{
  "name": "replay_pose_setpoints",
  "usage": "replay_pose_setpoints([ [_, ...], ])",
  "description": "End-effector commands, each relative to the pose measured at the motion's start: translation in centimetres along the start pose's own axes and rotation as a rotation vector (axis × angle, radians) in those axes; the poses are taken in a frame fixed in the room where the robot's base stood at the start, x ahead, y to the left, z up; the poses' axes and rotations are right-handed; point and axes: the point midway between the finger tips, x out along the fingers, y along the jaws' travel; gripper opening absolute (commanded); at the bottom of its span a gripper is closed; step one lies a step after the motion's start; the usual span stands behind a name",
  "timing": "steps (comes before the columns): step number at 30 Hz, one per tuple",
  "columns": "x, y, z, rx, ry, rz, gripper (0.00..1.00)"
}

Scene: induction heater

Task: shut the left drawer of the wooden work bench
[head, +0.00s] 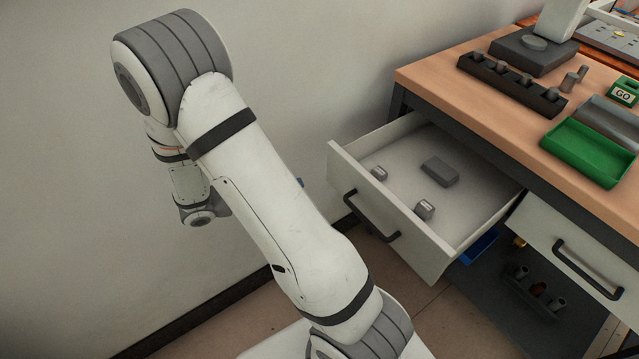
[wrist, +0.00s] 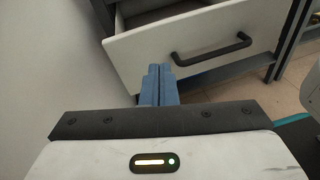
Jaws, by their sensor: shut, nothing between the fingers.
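The left drawer (head: 395,208) of the wooden work bench (head: 450,83) is pulled well out in the head view. Its white front has a dark bar handle (head: 371,217). Inside lie a grey block (head: 440,172) and two small grey pieces. In the wrist view the drawer front (wrist: 137,57) and its handle (wrist: 211,50) are ahead. My gripper (wrist: 158,70) shows blue fingers shut together with nothing between them, in front of the drawer front and left of the handle. I cannot tell whether the fingertips touch the front.
A right drawer (head: 567,235) looks closed beside the open one. The bench top carries a green tray (head: 590,152), a dark rack (head: 512,84) and a grey device (head: 534,45). A plain wall (head: 290,60) stands left of the open drawer. A lower shelf holds small parts.

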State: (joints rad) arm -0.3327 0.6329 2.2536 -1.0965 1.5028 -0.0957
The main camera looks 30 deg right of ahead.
Motion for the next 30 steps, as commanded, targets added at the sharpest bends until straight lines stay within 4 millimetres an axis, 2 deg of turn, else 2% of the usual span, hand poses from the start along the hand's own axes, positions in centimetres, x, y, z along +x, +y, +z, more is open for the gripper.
replay_pose_setpoints([
  [1, 0.0, 0.3, -2.7, -0.046, -0.046, 0.050, 0.00],
  [3, -0.3, 0.9, -4.4, -0.088, -0.094, 0.110, 0.00],
  [6, -0.6, 1.5, -6.0, -0.129, -0.141, 0.169, 0.00],
  [9, -0.7, 1.8, -6.8, -0.148, -0.163, 0.200, 0.00],
  [14, 0.6, 2.2, -6.7, -0.153, -0.171, 0.205, 0.00],
  [24, 7.3, 3.6, -5.7, -0.151, -0.169, 0.199, 0.00],
  [30, 10.7, 4.3, -5.1, -0.150, -0.168, 0.200, 0.00],
])
